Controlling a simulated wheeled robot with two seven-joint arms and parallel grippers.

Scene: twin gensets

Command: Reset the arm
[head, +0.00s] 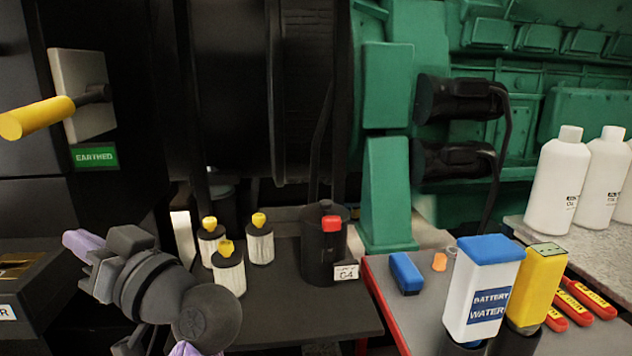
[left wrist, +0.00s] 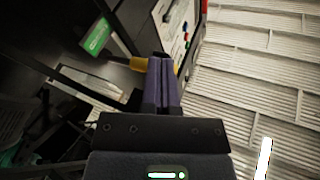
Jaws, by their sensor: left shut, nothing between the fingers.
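My left gripper (head: 80,242) reaches in from the lower left in the head view, with its light purple fingers pointing left. In the left wrist view its two purple fingers (left wrist: 161,82) are pressed together with nothing between them. It is below the yellow-handled lever (head: 38,117) on the dark cabinet and apart from it in the head view. In the left wrist view a yellow part (left wrist: 139,64) shows behind the fingers; I cannot tell how far off it is. My right gripper is not in view.
A green "EARTHED" label (head: 95,156) is under the lever. Several yellow-capped white containers (head: 228,276) and a black canister (head: 323,258) stand on a dark table (head: 270,325). Battery water (head: 485,290) and a yellow bottle (head: 540,280) stand to the right. White bottles (head: 558,185) stand behind.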

